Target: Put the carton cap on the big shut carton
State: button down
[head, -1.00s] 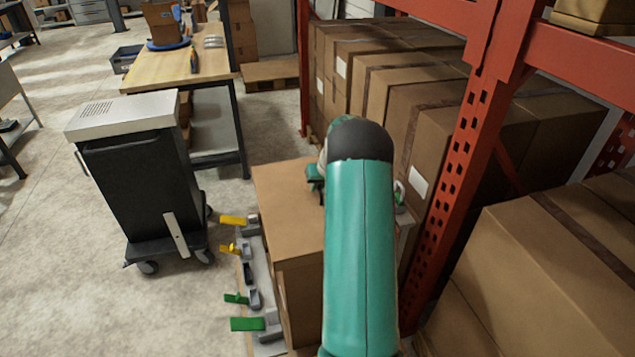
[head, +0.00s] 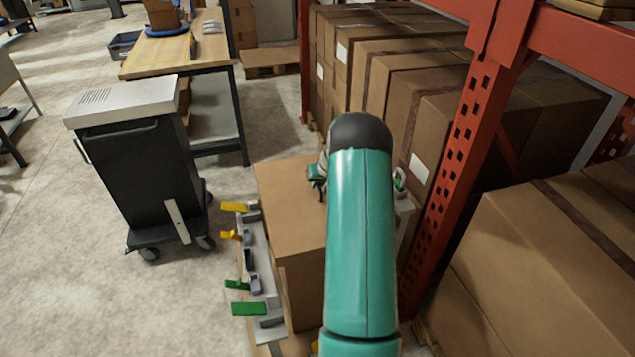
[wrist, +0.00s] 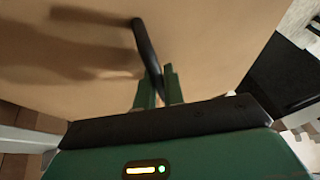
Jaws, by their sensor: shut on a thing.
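The big shut carton (head: 288,205) is a plain brown box in the middle of the head view, its flat top partly hidden by my teal arm. The carton top fills most of the wrist view (wrist: 215,50). My gripper (wrist: 155,88) has green fingers shut on a thin dark piece (wrist: 145,42), seen nearly edge-on, which I take to be the carton cap. Its far end reaches over the carton top; whether it touches is unclear. In the head view my gripper (head: 318,185) is over the carton's top, mostly behind the arm.
A grey rail with yellow and green levers (head: 248,307) runs along the carton's left side. A black cart (head: 140,170) and a workbench (head: 180,58) stand further left. A red rack post (head: 462,170) and stacked boxes (head: 415,100) close off the right. Floor at left is open.

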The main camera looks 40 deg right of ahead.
dwell(0.4)
jog(key=c, duration=1.4)
grip_release()
jog(key=v, duration=1.4)
